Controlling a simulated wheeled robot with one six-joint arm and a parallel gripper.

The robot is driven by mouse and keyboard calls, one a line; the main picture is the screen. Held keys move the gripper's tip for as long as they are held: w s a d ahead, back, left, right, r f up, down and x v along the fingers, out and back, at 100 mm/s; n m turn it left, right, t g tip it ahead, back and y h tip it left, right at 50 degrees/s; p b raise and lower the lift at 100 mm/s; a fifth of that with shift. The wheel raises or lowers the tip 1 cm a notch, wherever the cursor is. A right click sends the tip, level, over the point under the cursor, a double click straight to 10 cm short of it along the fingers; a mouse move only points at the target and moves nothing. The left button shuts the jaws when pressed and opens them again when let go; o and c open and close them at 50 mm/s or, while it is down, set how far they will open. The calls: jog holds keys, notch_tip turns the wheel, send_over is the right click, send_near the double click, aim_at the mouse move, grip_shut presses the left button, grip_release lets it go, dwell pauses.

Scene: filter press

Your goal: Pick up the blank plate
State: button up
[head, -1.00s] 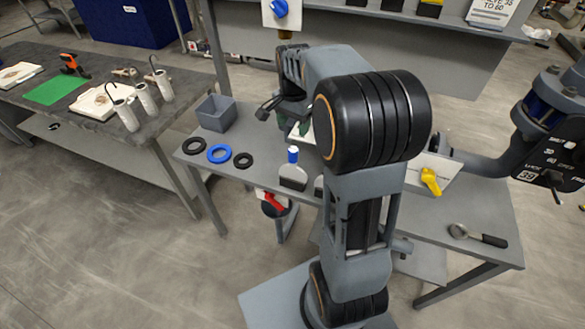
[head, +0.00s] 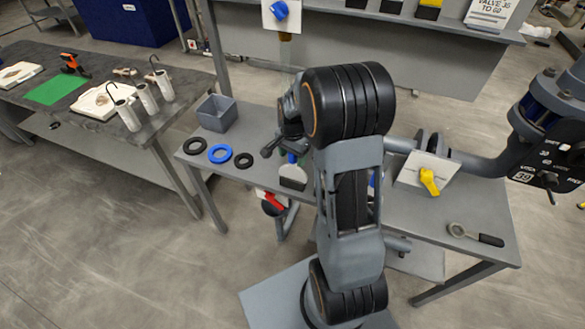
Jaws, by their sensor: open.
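I cannot make out the blank plate for certain; my arm hides part of the grey bench (head: 430,215). My gripper (head: 277,146) is above the left half of this bench, partly hidden behind my own arm, with its jaws open. I see nothing held in it. Just below and right of it, a grey and white item with a blue top (head: 293,177) is partly covered by the gripper and arm. I cannot tell whether the gripper touches it.
A blue ring (head: 220,161), two black rings (head: 195,146) (head: 244,167) and a grey bin (head: 217,111) are on the bench's left. At right are a yellow-handled valve plate (head: 428,172), a pipe (head: 470,166) and a wrench (head: 474,234). The bench's front right is mostly clear.

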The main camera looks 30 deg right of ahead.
jog(key=shift+f, duration=0.3)
grip_shut()
dwell(0.5)
